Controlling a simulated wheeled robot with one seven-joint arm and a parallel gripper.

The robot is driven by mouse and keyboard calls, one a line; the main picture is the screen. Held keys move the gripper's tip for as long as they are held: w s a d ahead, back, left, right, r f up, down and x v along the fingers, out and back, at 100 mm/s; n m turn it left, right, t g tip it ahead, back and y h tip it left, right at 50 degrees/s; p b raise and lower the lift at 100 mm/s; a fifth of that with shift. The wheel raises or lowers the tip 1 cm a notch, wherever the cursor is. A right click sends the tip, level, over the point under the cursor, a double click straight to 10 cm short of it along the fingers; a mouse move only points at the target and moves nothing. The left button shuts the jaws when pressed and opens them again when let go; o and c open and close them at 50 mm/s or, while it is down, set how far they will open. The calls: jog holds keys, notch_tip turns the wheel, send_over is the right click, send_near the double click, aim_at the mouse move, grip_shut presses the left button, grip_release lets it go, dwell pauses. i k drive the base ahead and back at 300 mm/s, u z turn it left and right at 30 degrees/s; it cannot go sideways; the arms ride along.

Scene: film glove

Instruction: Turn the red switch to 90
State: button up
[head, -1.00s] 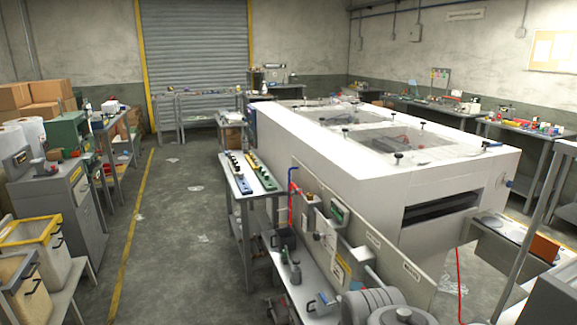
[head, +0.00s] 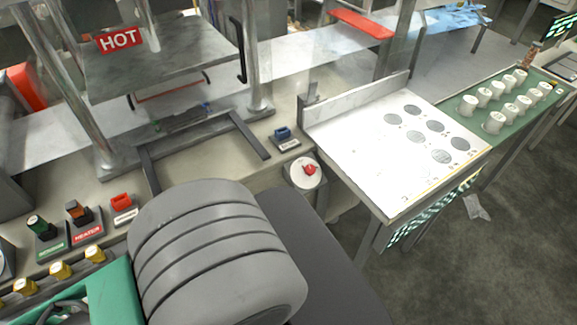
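A small red knob (head: 309,169) sits on a round white dial (head: 298,180) at the right end of the machine bench, in the middle of the head view. The dial's markings are too small to read, so I cannot tell its setting. A separate red rocker-like switch (head: 122,202) is on a small labelled base at the left of the bench. My grey ribbed arm link fills the lower middle, to the left of and below the dial. My gripper does not show.
Green and orange-brown switches (head: 78,212) and yellow knobs (head: 61,270) line the left front. A blue switch (head: 283,133) stands behind the dial. A white plate with round recesses (head: 350,130) is to the right; a green tray (head: 450,110) holds several white cups.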

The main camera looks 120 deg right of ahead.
aim_at(309, 169)
jog(key=u, duration=0.35)
jog(key=i, duration=0.9)
jog(key=z, duration=5.3)
jog(key=i, duration=0.45)
jog(key=z, duration=1.1)
jog(key=i, duration=0.3)
jog(key=z, duration=0.05)
